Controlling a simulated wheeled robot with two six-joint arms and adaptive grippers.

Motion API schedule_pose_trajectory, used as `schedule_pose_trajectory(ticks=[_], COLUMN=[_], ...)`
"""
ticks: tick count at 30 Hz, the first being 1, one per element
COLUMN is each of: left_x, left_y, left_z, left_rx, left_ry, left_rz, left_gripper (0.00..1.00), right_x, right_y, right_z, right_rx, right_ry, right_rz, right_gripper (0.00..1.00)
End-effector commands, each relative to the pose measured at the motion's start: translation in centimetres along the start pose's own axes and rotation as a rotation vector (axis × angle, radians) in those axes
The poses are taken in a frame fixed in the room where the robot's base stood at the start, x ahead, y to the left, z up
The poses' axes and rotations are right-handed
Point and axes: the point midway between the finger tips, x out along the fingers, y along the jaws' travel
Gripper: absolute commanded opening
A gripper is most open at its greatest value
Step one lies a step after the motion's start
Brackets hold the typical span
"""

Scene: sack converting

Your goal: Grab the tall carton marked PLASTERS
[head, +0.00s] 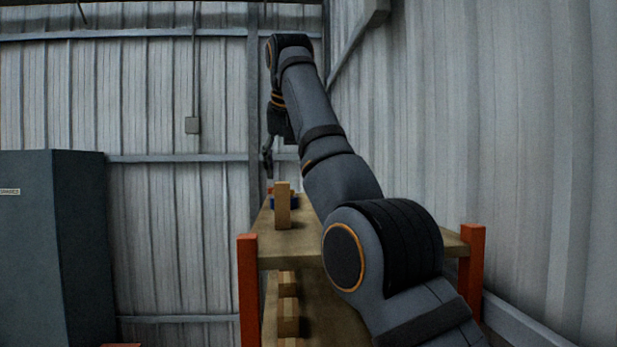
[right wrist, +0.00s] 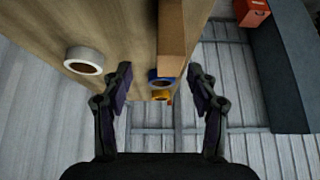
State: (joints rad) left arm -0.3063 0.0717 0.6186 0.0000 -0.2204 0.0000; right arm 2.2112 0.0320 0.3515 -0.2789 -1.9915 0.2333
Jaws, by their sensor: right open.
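A tall, narrow tan carton (head: 283,205) stands upright on the upper wooden shelf in the head view. No lettering on it is readable, so I cannot tell whether it is marked PLASTERS. In the right wrist view a tall brown carton face (right wrist: 171,40) shows at the top centre, in line with the space between my fingers. My right gripper (right wrist: 160,72) is open with nothing between its fingers. In the head view my right gripper (head: 268,160) hangs small and dark above the shelf's far part. My left gripper is not in view.
The shelf top (head: 290,245) has orange posts (head: 248,290). More cartons (head: 288,318) stand below. A grey cabinet (head: 55,250) is left.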

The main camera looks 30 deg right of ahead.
Motion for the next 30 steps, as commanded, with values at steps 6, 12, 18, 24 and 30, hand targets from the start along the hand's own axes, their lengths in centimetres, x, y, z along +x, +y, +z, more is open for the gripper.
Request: schedule_pose_trajectory(ticks=[6,12,18,24,30], left_x=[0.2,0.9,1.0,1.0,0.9], left_y=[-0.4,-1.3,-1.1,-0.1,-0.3], left_z=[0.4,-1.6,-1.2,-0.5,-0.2], left_rx=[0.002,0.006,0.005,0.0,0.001], left_ry=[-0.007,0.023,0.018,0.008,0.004], left_rz=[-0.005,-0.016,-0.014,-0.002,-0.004], left_gripper=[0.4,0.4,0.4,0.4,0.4], right_x=[1.1,4.5,5.5,8.0,10.5], right_y=[-0.3,-0.3,-0.2,0.0,0.0], right_z=[0.7,0.7,0.6,0.6,0.6], right_rx=[-0.002,-0.001,-0.002,-0.002,-0.002], right_ry=[-0.034,-0.03,-0.027,-0.029,-0.027], right_rz=[-0.005,-0.004,-0.005,-0.003,-0.004], right_gripper=[0.59,0.59,0.59,0.59,0.59])
